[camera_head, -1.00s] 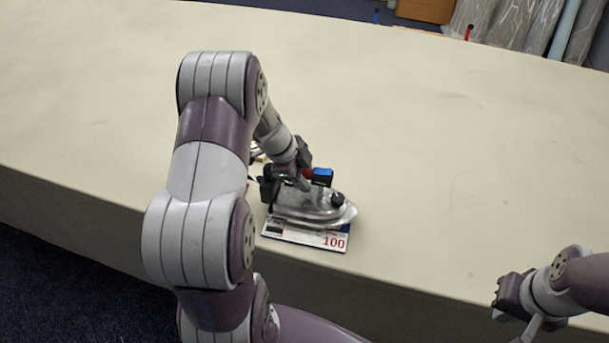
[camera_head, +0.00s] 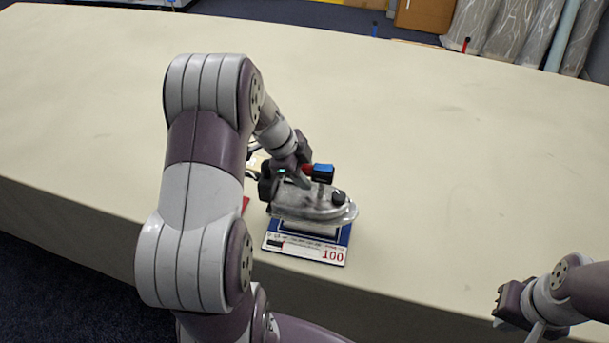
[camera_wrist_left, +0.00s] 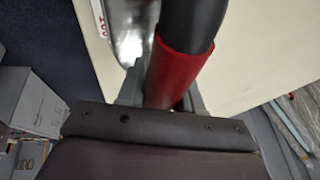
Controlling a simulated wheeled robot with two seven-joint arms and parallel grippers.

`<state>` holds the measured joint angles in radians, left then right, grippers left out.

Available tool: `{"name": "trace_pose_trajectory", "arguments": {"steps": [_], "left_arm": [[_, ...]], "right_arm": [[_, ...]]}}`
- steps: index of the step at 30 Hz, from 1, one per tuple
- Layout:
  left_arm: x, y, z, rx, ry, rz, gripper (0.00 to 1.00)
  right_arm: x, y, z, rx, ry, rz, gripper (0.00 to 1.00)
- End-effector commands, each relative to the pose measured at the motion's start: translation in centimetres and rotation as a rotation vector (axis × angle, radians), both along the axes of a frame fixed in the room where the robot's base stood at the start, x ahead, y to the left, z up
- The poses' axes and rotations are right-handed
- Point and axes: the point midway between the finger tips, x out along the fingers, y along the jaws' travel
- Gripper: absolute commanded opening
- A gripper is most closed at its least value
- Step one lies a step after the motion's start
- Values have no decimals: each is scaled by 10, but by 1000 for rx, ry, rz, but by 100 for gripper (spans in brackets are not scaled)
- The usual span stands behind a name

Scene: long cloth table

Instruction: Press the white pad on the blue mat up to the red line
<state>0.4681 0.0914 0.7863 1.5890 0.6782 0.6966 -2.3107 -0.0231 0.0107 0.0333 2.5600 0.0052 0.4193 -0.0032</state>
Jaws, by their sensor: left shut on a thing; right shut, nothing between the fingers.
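My left gripper (camera_head: 293,178) is shut on the red and black handle (camera_wrist_left: 180,70) of a shiny grey iron (camera_head: 312,207). The iron is over the blue mat (camera_head: 344,237), its tip to the right. A gap seems to show between the iron and the mat's near part. A pale edge under the iron may be the white pad, but the iron hides most of it. A white strip marked "100" (camera_head: 333,256) lies along the mat's near edge. I cannot make out the red line. My right gripper (camera_head: 512,305) is shut and empty at the lower right.
A small red thing (camera_head: 245,203) shows left of the mat, mostly behind my left arm. The cloth table (camera_head: 440,160) is clear to the right and beyond. Its near edge runs just in front of the mat. Small blue and red posts stand at the far edge.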

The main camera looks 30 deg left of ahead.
Motion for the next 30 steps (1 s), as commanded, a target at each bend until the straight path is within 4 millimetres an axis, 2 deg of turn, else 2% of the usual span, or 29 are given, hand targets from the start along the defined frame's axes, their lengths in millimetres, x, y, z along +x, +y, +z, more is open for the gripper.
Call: {"name": "trace_pose_trajectory", "arguments": {"steps": [10,23,30], "left_arm": [[2,1,7,2,-6,0,0],[2,1,59,2,-7,1,0],[1,1,62,3,-5,0,0]], "right_arm": [[0,0,2,0,0,0,0],[0,0,20,0,0,0,0],[0,0,19,0,0,0,0]]}}
